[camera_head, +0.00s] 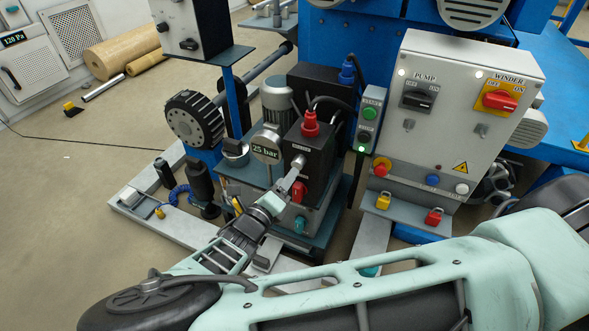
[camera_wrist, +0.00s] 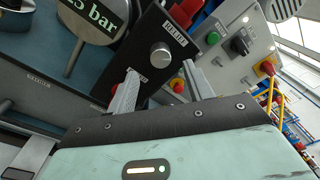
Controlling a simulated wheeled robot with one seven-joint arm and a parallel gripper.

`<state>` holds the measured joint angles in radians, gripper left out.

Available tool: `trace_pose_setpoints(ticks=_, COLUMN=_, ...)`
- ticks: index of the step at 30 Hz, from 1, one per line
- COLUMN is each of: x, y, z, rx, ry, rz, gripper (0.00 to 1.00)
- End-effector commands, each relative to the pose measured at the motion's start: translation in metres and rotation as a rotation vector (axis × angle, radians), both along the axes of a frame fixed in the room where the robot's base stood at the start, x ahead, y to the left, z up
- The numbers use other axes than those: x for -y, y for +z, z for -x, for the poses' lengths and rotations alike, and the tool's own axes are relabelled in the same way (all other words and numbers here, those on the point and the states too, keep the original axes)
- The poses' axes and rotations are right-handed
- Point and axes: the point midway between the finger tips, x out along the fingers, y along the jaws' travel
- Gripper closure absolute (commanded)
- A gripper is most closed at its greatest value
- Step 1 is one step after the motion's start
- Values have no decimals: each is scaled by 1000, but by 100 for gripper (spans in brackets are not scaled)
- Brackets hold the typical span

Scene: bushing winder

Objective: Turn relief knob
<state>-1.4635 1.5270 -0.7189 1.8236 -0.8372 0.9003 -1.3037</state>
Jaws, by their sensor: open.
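I cannot tell whether the fingers touch the knob. In the head view my gripper (camera_head: 292,179) is in front of the black block (camera_head: 308,145), and the knob is small and partly merged with the fingertips.
A gauge reading 25 bar (camera_head: 266,148) stands left of the block. A red cap (camera_head: 310,123) tops it, and a red handle (camera_head: 299,190) sits below. A grey control cabinet (camera_head: 455,110) with pump and winder switches stands to the right. Open floor lies left.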

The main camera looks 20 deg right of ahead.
Motion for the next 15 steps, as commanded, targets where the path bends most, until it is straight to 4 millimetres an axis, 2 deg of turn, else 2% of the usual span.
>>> trace_pose_setpoints(ticks=6, x=29, y=-1, z=-26, rx=2, ry=-2, rz=2, gripper=48)
trace_pose_setpoints(ticks=15, x=43, y=0, z=-39, rx=0, ry=0, rz=0, gripper=48)
